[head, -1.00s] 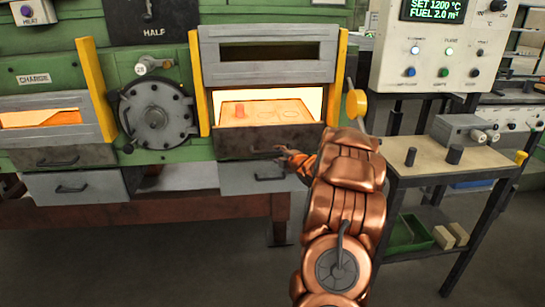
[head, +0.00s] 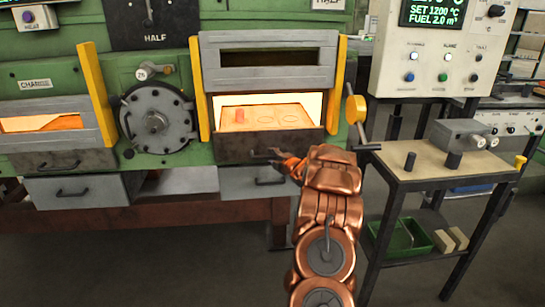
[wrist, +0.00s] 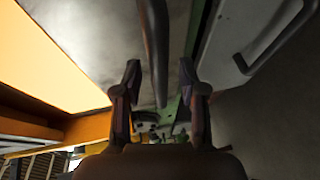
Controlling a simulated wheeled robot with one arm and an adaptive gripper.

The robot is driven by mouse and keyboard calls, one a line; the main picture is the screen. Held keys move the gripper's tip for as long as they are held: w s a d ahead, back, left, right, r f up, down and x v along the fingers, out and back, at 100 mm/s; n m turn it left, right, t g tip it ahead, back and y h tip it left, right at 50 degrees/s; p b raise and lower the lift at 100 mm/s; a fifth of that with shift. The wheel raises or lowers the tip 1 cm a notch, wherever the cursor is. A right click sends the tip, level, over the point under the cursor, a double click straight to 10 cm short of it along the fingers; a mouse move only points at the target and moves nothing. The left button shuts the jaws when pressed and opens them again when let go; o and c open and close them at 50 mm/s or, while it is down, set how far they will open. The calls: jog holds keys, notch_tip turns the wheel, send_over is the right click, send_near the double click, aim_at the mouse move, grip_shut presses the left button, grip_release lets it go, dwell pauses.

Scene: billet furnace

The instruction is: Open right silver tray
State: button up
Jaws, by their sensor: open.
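The right light-grey silver tray (head: 238,187) sits low under the right furnace opening, with a dark bar handle (head: 268,182). It looks closed. In the wrist view the tray (wrist: 220,50) and its handle (wrist: 262,58) lie to the right of my gripper. Above it is a darker metal tray front (head: 240,148) below the glowing opening. My gripper (head: 280,165) is open in front of these fronts. In the wrist view my gripper (wrist: 163,85) has a dark bar (wrist: 154,45) in line between its spread fingers, against the darker front. Contact cannot be told.
The glowing right opening (head: 312,105) holds a plate with a red-hot piece (head: 240,116). A yellow-ended lever (head: 356,108) is right of it. A side table (head: 430,178) with pegs and a grey box stands close on the right. Floor is clear below.

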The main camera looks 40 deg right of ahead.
jog(key=shift+w, duration=0.2)
jog(key=shift+c, duration=0.2)
grip_shut()
dwell(0.5)
